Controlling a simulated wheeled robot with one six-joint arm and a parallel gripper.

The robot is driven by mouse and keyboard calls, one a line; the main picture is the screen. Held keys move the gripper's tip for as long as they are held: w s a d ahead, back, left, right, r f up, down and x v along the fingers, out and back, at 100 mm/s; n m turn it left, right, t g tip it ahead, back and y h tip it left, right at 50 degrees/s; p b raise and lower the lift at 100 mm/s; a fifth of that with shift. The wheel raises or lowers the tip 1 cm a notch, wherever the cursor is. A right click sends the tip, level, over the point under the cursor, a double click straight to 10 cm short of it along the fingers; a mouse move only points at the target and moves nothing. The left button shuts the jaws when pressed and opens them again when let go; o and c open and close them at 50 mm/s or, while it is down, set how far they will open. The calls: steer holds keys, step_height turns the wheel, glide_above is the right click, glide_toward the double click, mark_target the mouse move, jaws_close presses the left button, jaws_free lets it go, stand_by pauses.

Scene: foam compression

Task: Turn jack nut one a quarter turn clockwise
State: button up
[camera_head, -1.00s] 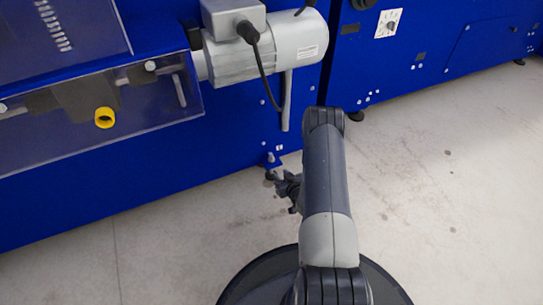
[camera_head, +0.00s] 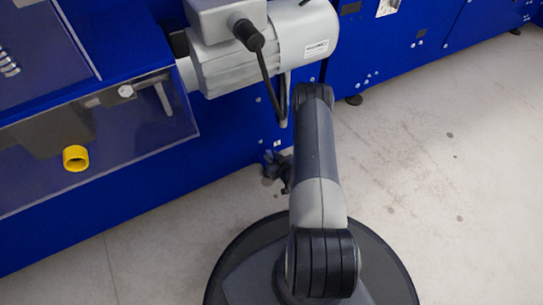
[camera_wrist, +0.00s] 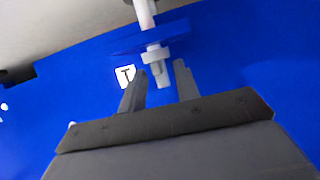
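In the wrist view, a light grey jack nut (camera_wrist: 155,54) sits on a pale threaded rod (camera_wrist: 145,12) at a blue bracket on the machine. A white label with a dark mark, hard to read, is on the blue face left of it (camera_wrist: 124,76). My gripper (camera_wrist: 160,70) is open, its two grey fingers apart. The rod's end shows between the fingertips, with the nut just beyond them; I see no grip on it. In the head view my gripper (camera_head: 274,166) is small and dark by the machine's lower edge, partly hidden by my arm; the nut cannot be made out there.
The blue machine (camera_head: 140,205) fills the left and back. A grey motor (camera_head: 262,50) with a hanging black cable juts out above my gripper. A clear guard and yellow cap (camera_head: 76,158) are at left. Bare concrete floor (camera_head: 440,200) lies open at right.

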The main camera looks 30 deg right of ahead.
steer(key=shift+c, duration=0.4)
jaws_close()
steer(key=shift+a, duration=0.1)
steer(key=m+h, duration=0.2)
steer(key=h, duration=0.1)
steer(key=shift+a+m, duration=0.4)
steer(key=m+h, duration=0.1)
steer(key=h, duration=0.1)
steer(key=m+g+h, duration=0.1)
steer(key=m, duration=0.1)
steer(key=shift+w+a+g+h, duration=0.2)
steer(key=shift+a+g+h, duration=0.1)
steer(key=shift+a+h, duration=0.1)
steer(key=m+g+h, duration=0.2)
steer(key=m, duration=0.1)
steer(key=m+h, duration=0.1)
steer(key=shift+w+a+g+h, duration=0.25)
steer(key=shift+w+g+h, duration=0.05)
steer(key=shift+g+h, duration=0.1)
steer(key=shift+w+a+m+g+h, duration=0.15)
steer(key=shift+m+g+h, duration=0.35)
steer(key=shift+m+g, duration=0.35)
steer(key=shift+w+d+m+g+h, duration=0.1)
steer(key=shift+m+g+h, duration=0.4)
steer(key=shift+m+g, duration=0.3)
steer(key=shift+m, duration=0.25)
